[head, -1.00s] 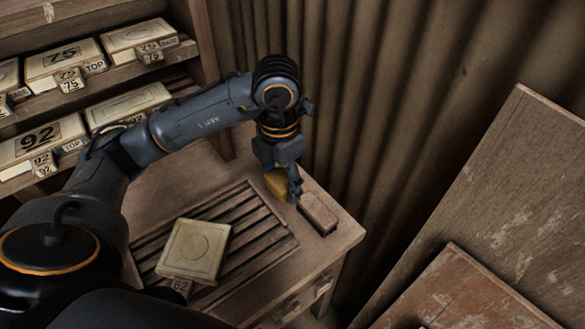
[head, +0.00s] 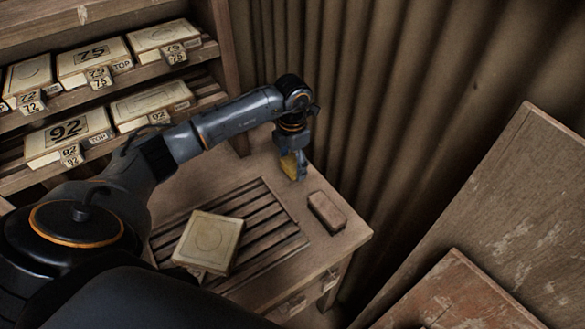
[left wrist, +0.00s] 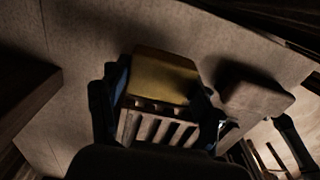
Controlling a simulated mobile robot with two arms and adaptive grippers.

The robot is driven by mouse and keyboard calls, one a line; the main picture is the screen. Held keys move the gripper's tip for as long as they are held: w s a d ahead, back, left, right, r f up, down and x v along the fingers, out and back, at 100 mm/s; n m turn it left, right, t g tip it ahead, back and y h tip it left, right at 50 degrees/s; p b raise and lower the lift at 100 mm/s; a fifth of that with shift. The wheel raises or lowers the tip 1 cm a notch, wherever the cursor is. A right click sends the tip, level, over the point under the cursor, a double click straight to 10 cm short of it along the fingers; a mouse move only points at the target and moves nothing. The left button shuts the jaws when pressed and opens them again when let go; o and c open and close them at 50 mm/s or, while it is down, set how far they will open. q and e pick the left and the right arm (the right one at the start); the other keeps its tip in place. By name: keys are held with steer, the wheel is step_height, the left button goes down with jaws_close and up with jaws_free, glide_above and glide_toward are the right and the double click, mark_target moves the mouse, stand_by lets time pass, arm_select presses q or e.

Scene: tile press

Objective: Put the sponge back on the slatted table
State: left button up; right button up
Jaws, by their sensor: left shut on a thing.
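My left gripper (head: 296,172) is shut on a yellow sponge (head: 288,164) near the back edge of the slatted table (head: 185,195). The gripper partly hides the sponge. In the left wrist view the sponge (left wrist: 160,76) sits between the two fingers of my left gripper (left wrist: 162,92). I cannot tell if the sponge touches the tabletop. The table's slatted part (head: 262,231) lies in front of and to the left of the gripper. My right gripper is not in view.
A brown block (head: 327,211) lies on the tabletop to the right of the gripper. A pale square tile-like block (head: 209,241) rests on the slats. A shelf (head: 118,80) with numbered boxes stands behind left. A corrugated wall (head: 355,90) is close behind the table.

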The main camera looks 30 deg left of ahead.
mark_target(293, 171)
arm_select(q)
step_height(293, 171, down, 2)
steer(key=shift+s+f+p, duration=0.1)
steer(key=shift+f+p, duration=0.1)
steer(key=shift+p, duration=0.25)
steer(key=shift+f, duration=0.35)
steer(key=o, duration=1.1)
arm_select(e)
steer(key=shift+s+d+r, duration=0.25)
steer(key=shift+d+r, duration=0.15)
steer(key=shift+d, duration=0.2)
arm_select(q)
steer(key=shift+r, duration=0.6)
step_height(293, 171, up, 11)
steer(key=shift+r+b, duration=0.1)
steer(key=shift+b, duration=1.1)
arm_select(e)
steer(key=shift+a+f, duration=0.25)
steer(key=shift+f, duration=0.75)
arm_select(q)
steer(key=shift+d, duration=0.1)
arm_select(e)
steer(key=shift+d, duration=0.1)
